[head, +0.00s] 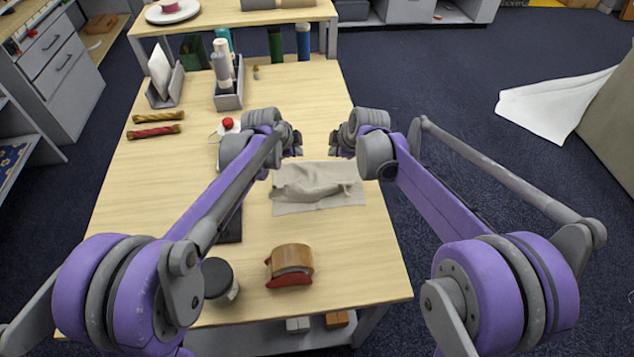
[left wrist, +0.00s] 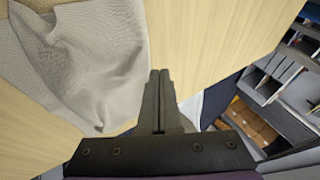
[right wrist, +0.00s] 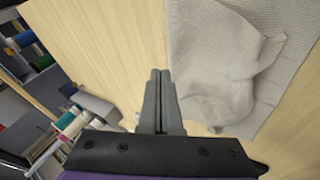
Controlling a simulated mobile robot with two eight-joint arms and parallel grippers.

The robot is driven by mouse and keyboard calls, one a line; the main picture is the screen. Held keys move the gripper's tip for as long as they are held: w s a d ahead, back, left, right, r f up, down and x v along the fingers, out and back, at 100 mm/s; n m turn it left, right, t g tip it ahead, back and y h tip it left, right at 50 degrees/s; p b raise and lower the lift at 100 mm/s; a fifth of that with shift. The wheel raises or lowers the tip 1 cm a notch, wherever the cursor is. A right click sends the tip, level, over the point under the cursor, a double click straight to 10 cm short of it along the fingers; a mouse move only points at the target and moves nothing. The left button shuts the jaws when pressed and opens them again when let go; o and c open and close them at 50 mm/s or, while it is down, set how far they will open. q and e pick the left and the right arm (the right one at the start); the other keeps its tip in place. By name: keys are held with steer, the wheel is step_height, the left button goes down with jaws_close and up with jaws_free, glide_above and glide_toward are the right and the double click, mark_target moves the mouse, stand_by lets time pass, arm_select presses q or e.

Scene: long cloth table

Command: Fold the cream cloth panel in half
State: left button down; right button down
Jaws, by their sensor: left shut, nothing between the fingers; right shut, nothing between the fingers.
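The cream cloth panel (head: 318,190) lies on the wooden table with a raised, rumpled fold across its upper part and a flatter strip nearer me. In the left wrist view the cloth (left wrist: 85,65) is at the left, wrinkled. In the right wrist view the cloth (right wrist: 225,75) is at the right, with creased layers. My left gripper (left wrist: 160,75) is shut and empty, beside the cloth. In the head view it is near the cloth's far left. My right gripper (right wrist: 160,75) is shut and empty, beside the cloth's far right. In the head view both fingertips are hard to make out.
A tape dispenser (head: 290,265) and a dark-lidded jar (head: 216,277) stand near the front edge. Bottles in a grey tray (head: 229,100), a napkin holder (head: 165,88) and two rolls (head: 155,130) are at the far left. Bare table surrounds the cloth's near side.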

mark_target(304, 165)
arm_select(q)
steer(key=shift+s+d+f, duration=0.2)
steer(key=shift+f, duration=0.2)
arm_select(e)
steer(key=shift+s+a+f, duration=0.2)
steer(key=shift+f, duration=0.2)
arm_select(q)
steer(key=shift+w+d+f+b, duration=0.1)
steer(key=shift+w+f+b, duration=0.15)
steer(key=shift+w+b, duration=0.15)
arm_select(e)
steer(key=shift+w+a+f, duration=0.1)
steer(key=shift+w+f, duration=0.15)
steer(key=shift+w, duration=0.15)
arm_select(q)
steer(key=shift+s+r, duration=0.1)
arm_select(e)
steer(key=shift+s+r, duration=0.1)
